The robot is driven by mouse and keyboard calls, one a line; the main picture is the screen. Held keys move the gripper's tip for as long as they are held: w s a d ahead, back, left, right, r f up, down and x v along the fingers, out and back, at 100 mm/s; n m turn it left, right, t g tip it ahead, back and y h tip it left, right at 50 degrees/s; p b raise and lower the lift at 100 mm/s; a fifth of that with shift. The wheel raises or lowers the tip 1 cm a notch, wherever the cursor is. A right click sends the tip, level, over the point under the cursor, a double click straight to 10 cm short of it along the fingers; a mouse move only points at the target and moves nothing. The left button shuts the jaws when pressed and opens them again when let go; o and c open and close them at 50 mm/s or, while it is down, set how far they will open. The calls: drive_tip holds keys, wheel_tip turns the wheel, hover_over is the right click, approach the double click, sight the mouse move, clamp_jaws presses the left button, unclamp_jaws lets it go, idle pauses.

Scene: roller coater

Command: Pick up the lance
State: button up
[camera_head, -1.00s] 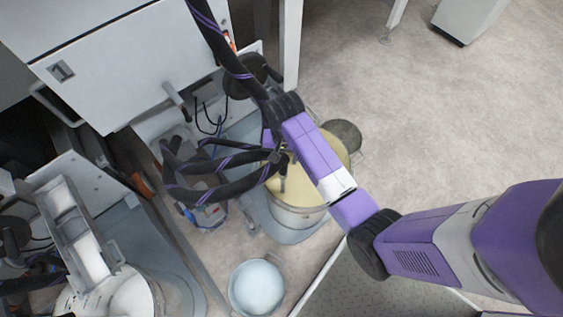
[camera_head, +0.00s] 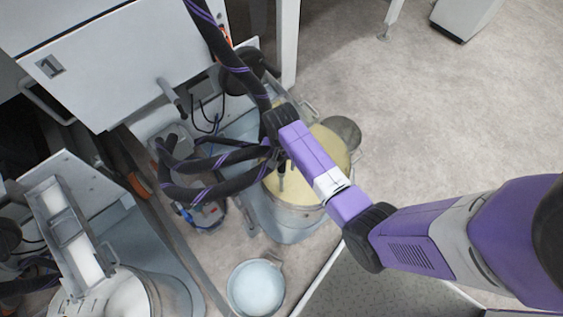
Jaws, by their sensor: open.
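A thin grey rod (camera_head: 282,177), which looks like the lance, stands in an open metal drum (camera_head: 292,215) of pale yellow liquid. Its upper end is lost among black hoses with purple stripes (camera_head: 215,188). My purple arm reaches in from the right, and its black wrist joint is above the drum, just above the rod in the picture. My gripper's fingers cannot be made out; the wrist and hoses cover that spot. I cannot tell whether anything touches the rod.
A white bucket (camera_head: 256,288) stands below the drum in the picture. A round dark lid or pan (camera_head: 343,131) is at the drum's far right side. White machine panels (camera_head: 115,65) fill the upper left. A second machine part (camera_head: 65,225) is at lower left.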

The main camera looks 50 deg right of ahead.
clamp_jaws()
idle(1.4)
